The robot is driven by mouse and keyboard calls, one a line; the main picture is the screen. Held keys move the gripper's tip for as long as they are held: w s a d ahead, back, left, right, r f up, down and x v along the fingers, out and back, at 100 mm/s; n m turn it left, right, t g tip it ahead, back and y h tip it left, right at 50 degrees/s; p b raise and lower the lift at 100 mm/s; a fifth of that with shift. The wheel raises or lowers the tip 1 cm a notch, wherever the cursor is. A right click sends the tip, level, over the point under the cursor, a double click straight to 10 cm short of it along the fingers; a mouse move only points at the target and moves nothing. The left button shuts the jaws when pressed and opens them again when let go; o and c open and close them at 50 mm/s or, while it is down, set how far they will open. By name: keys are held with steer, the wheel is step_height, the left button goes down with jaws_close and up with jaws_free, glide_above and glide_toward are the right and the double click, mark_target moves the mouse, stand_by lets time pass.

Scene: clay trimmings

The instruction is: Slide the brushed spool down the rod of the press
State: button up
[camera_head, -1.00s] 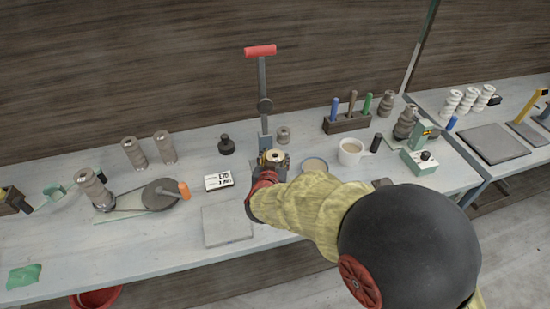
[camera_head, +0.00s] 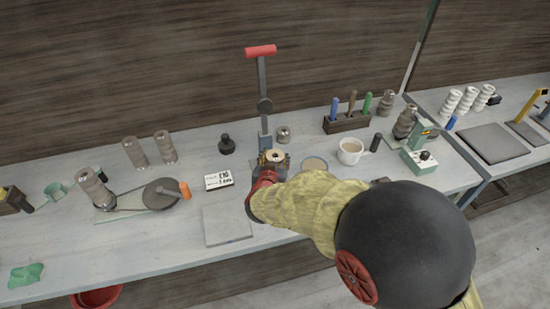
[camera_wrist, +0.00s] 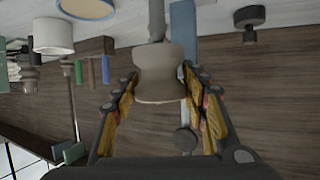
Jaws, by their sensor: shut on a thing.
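The brushed spool (camera_head: 275,156) is pinched in my gripper (camera_head: 271,163), held upright at the press. In the wrist view the spool (camera_wrist: 160,75) sits between the two yellow-padded fingers (camera_wrist: 161,95). The press has a blue column (camera_head: 265,142), a long lever (camera_head: 262,78) and a red handle (camera_head: 260,51). In the wrist view a grey rod (camera_wrist: 156,18) lines up with the spool's table-side end and meets its edge. I cannot tell how far the rod is inside the spool. My gripper hides most of the press base.
A small spool (camera_head: 284,132) stands just behind the press. A cup (camera_head: 350,151) and a tool block (camera_head: 347,123) are to the right.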

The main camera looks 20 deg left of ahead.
steer(key=shift+f, duration=0.2)
steer(key=shift+f+b, duration=0.35)
steer(key=shift+b, duration=0.05)
steer(key=shift+f+b, duration=1.2)
steer(key=shift+f, duration=0.85)
steer(key=shift+f, duration=0.3)
steer(key=shift+f+b, duration=1.7)
steer(key=shift+f, duration=0.9)
steer(key=o, duration=1.3)
steer(key=shift+o, duration=0.8)
steer(key=shift+s, duration=0.1)
